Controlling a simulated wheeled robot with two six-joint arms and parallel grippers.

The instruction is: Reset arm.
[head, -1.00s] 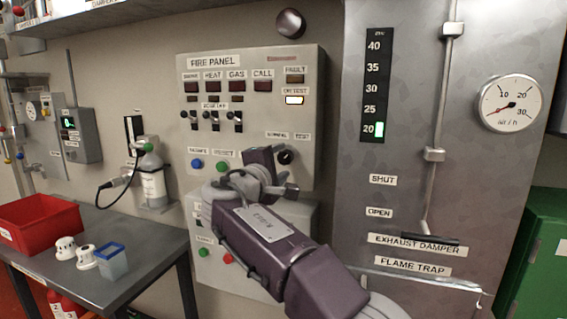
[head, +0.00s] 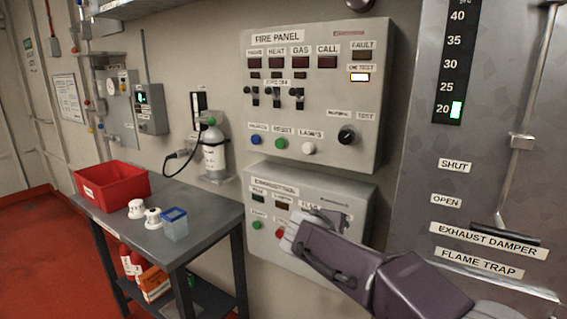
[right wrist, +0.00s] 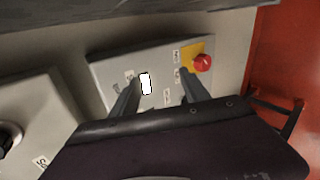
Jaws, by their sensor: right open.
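My right arm comes in from the lower right in the head view. Its gripper end (head: 292,236) is in front of the lower grey exhaust panel (head: 270,252) and hides part of it; the fingertips are not clear there. In the right wrist view my right gripper (right wrist: 160,92) is open with nothing between its two fingers. Beyond them is a grey plate (right wrist: 108,66) with a lit white window (right wrist: 146,84) and a red knob (right wrist: 202,62) on a yellow patch. I cannot tell whether the fingers touch anything. My left gripper is not in view.
The fire panel (head: 313,110) hangs above, with a black knob (head: 347,136) and coloured buttons. A metal table (head: 195,232) at left holds a red bin (head: 112,186), two white detectors and a blue-topped tub (head: 174,223). Red floor (head: 40,250) is clear at far left.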

